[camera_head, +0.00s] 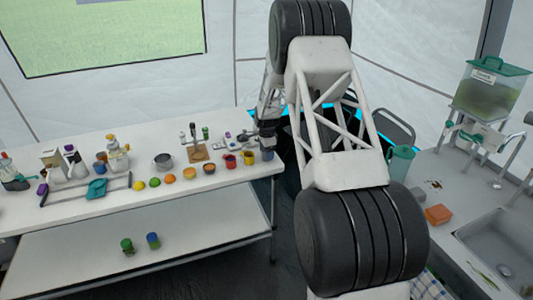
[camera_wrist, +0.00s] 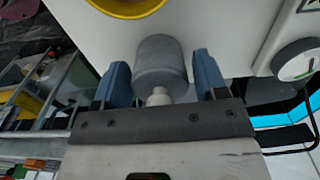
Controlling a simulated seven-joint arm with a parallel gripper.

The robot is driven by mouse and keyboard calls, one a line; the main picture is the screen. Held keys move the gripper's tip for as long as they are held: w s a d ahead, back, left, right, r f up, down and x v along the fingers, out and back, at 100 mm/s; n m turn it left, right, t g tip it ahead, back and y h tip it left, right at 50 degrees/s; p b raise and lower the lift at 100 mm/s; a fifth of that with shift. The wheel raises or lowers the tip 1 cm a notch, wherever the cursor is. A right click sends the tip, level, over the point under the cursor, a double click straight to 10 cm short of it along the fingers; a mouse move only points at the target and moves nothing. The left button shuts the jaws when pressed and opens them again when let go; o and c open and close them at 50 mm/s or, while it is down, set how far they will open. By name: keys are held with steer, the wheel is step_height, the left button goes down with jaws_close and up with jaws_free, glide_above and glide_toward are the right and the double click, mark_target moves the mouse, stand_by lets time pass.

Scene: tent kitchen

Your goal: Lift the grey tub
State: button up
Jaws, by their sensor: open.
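The grey tub (camera_wrist: 160,62) stands near the edge of the white table, between the two blue fingers of my gripper (camera_wrist: 160,78) in the wrist view. The fingers are open, one on each side, with a visible gap to the tub on both sides. A small pale knob-like part shows at the tub's near end. In the head view the tub (camera_head: 267,155) shows at the table's right end, just below my gripper (camera_head: 266,138), whose fingertips are hard to make out there.
A yellow container (camera_head: 249,158) stands just left of the tub, with a red cup (camera_head: 230,161) beyond it. Several small bowls and fruits line the table's front edge. A round dial (camera_wrist: 296,61) lies right of the gripper in the wrist view.

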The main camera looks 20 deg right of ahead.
steer(key=c, duration=0.5)
steer(key=shift+r, duration=0.15)
steer(key=shift+r, duration=4.35)
